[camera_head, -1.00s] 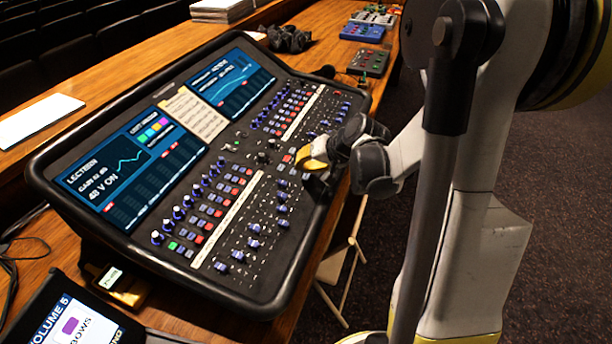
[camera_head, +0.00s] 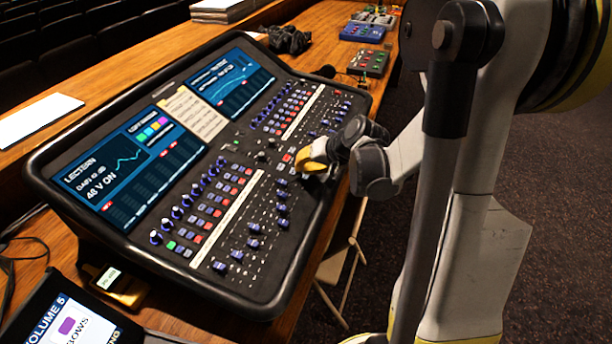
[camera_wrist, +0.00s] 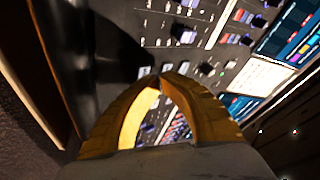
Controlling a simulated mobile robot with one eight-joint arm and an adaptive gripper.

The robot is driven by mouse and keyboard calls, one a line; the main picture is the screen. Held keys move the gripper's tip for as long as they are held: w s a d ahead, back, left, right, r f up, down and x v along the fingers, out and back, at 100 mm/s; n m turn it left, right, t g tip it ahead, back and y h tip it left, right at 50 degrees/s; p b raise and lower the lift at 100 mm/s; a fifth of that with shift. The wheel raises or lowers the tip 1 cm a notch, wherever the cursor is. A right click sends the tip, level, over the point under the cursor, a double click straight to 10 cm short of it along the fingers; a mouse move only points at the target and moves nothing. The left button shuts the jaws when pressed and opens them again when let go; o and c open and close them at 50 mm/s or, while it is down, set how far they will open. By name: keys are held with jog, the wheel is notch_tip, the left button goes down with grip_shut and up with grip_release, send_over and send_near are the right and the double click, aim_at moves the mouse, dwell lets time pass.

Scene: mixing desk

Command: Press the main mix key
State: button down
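The mixing console (camera_head: 120,255) lies on the wooden desk, with two lit screens and rows of knobs, faders and coloured keys. My gripper (camera_head: 304,156) is over the right middle of the console, close above its surface. In the wrist view its two yellow fingers (camera_wrist: 163,80) meet at the tips, with nothing seen between them. Small keys (camera_wrist: 150,71) lie just beyond the tips. I cannot read the labels, so I cannot tell which key is the main mix key. Whether the tips touch a key cannot be told. A small red key (camera_head: 288,157) shows just left of my gripper.
A tablet (camera_head: 70,322) stands at the lower left, near a small yellow-based box (camera_head: 118,286). White paper (camera_head: 38,118) lies at the left. Small coloured boxes (camera_head: 368,62) and a black bundle (camera_head: 290,40) are at the back. A folding chair (camera_head: 345,255) stands below the desk's right edge.

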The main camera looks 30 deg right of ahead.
jog(key=shift+f+b, duration=0.35)
dwell(0.3)
jog(key=shift+r, duration=0.1)
jog(key=shift+r+p, duration=0.6)
jog(key=shift+r, duration=0.1)
jog(key=r+p, duration=0.2)
jog(key=r, duration=0.1)
jog(key=r+p, duration=0.2)
jog(key=shift+s+d, duration=0.2)
jog(key=shift+s, duration=0.05)
dwell(0.8)
